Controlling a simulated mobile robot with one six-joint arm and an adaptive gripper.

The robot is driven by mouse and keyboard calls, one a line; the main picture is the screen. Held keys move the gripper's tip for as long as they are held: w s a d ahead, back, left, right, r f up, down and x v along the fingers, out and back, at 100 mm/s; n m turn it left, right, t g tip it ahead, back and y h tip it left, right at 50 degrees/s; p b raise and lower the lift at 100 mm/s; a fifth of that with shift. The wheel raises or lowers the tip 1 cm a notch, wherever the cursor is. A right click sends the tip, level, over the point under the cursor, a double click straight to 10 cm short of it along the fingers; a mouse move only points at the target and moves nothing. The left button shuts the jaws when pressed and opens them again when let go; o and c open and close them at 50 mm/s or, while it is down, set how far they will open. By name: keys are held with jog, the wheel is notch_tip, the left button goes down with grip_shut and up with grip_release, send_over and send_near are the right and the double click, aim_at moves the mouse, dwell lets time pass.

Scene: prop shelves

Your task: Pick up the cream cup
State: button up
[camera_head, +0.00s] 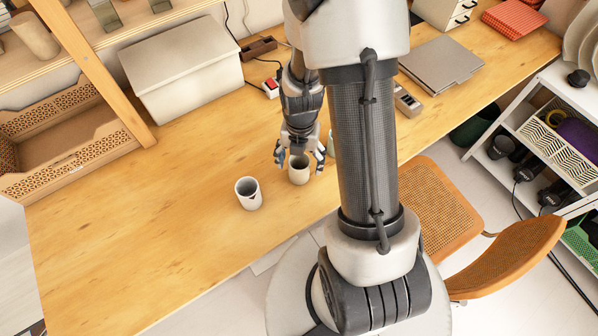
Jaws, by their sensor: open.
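The cream cup (299,174) stands upright on the wooden table, near its front edge and just left of my arm. My gripper (300,161) points down right above it. The fingers are open, one on the left and one on the right of the cup's rim. I cannot tell whether they touch the cup. The cup's upper back part is partly hidden by the gripper.
A white cup with a dark inside (248,194) stands close by on the left. A large cream box (185,75) and a wooden crate (75,140) are further left. A grey laptop (441,64) lies at right. The table's left front is clear.

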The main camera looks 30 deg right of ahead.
notch_tip(320, 180, down, 6)
jog(key=b, duration=0.2)
jog(key=shift+w+b, duration=0.15)
jog(key=shift+b, duration=0.2)
jog(key=shift+r, duration=0.15)
jog(key=shift+c, duration=0.5)
jog(key=c, duration=1.3)
jog(key=shift+o, duration=0.2)
jog(key=shift+r, duration=0.1)
